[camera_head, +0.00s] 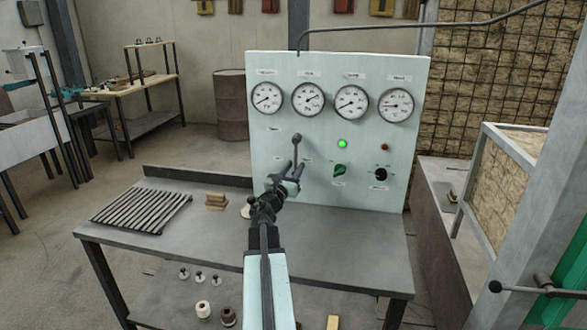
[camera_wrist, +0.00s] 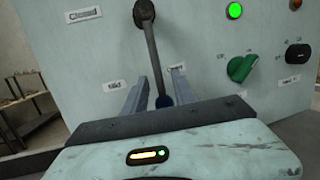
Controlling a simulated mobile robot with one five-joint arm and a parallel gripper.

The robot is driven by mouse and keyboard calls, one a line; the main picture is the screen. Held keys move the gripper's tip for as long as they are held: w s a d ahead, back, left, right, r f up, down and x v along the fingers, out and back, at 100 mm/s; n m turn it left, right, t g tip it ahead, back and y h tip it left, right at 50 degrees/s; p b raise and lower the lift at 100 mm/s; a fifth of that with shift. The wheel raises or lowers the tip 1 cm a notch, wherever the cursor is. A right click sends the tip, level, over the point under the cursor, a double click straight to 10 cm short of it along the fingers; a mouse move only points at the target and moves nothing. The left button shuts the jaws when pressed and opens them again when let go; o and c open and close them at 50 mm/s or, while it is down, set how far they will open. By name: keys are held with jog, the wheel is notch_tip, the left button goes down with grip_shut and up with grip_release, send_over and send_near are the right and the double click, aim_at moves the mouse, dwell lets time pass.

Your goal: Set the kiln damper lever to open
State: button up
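The damper lever (camera_wrist: 152,52) is on the pale green panel (camera_head: 320,185). In the wrist view its pivot is at the top, and its grey shaft runs down to a dark blue end. The lower shaft lies between the "Mid" label (camera_wrist: 115,85) and the label that seems to read "Open" (camera_wrist: 176,69). The "Closed" label (camera_wrist: 84,14) is at upper left. My gripper (camera_wrist: 160,94) is open, with one finger on each side of the lever's lower end. Gaps show on both sides. In the head view my gripper (camera_head: 286,172) is below the lever's pivot (camera_head: 297,138).
Right of the lever are a lit green lamp (camera_head: 342,144), a green knob (camera_head: 340,170) and a black knob (camera_head: 381,174). Several gauges line the panel top. The bench (camera_head: 320,235) in front holds a slatted rack (camera_head: 142,210) and small blocks (camera_head: 216,201) at left.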

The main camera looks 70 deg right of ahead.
jog(key=shift+a+f, duration=0.1)
jog(key=shift+a, duration=0.15)
jog(key=a+f+b, duration=0.1)
jog(key=a, duration=0.6)
jog(key=shift+f+b, duration=0.15)
jog(key=shift+b, duration=0.15)
jog(key=shift+a, duration=0.1)
